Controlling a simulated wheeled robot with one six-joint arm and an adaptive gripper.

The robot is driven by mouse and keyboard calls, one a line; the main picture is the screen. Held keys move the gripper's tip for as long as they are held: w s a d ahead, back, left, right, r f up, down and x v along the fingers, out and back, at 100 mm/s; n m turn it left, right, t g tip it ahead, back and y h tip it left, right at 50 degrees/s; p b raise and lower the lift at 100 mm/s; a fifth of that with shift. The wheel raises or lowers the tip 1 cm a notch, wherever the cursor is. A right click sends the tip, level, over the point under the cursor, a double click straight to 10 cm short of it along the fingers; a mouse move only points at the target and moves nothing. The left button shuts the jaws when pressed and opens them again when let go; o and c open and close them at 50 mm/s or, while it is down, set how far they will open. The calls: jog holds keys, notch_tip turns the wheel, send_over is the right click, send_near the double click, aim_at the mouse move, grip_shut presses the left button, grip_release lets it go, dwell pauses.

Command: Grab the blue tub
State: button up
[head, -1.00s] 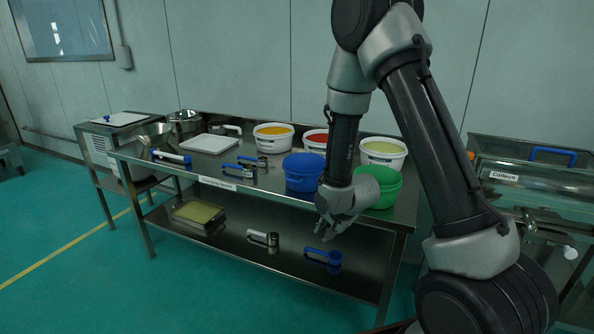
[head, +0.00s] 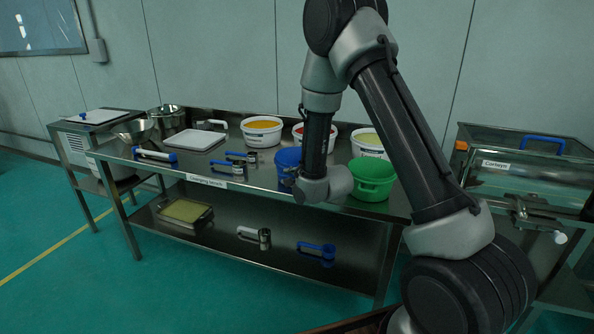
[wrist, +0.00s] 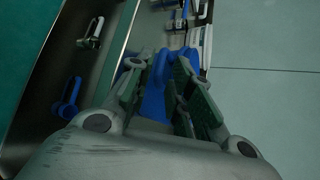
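The blue tub (head: 285,160) stands on the upper top of the steel bench in the head view, partly hidden behind my arm and wrist. In the wrist view, blue surface of the tub (wrist: 153,97) shows between and beyond the fingers of my gripper (wrist: 160,76). The fingers are apart, one on each side of that blue surface. I cannot tell whether either finger touches it. In the head view the fingers are mostly hidden by my wrist at the tub's front side.
A green tub (head: 372,181) stands close to the right. White buckets of yellow (head: 262,138), red (head: 298,137) and pale green (head: 368,149) material stand behind. Scoops (head: 240,157) lie to the left. The lower shelf (head: 285,250) holds more scoops and a tray.

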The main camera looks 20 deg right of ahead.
aim_at(284, 176)
jog(key=x, duration=0.4)
jog(key=shift+w+a, duration=0.2)
jog(key=shift+r, duration=0.1)
grip_shut()
